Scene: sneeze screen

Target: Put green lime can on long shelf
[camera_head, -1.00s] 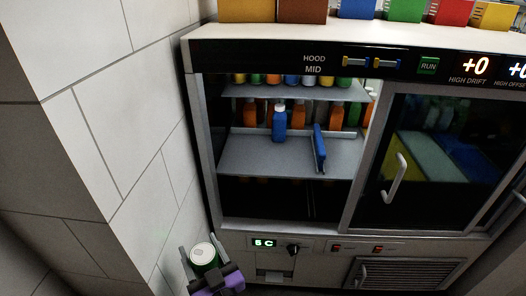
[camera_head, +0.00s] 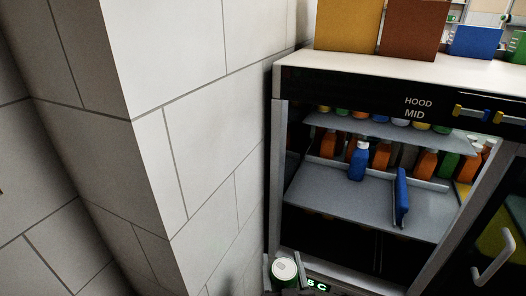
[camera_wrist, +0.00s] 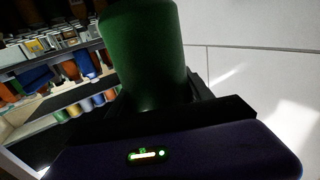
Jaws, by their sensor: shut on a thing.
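A green can (camera_head: 285,269) with a pale round top shows at the bottom of the head view. My gripper (camera_head: 284,278) is shut on it, low in front of the cabinet's lower left corner and close to the tiled wall. A long grey shelf (camera_head: 330,205) inside the open cabinet bay holds a blue bottle (camera_head: 358,161) and a blue upright divider (camera_head: 401,196). The can is below this shelf and outside the cabinet.
A tiled wall corner (camera_head: 150,150) stands close on the left. An upper shelf (camera_head: 390,130) and rows of orange bottles (camera_head: 381,155) fill the bay's back. A glass door with a handle (camera_head: 493,258) is at right. Boxes (camera_head: 412,28) stand on top. The long shelf's front left is bare.

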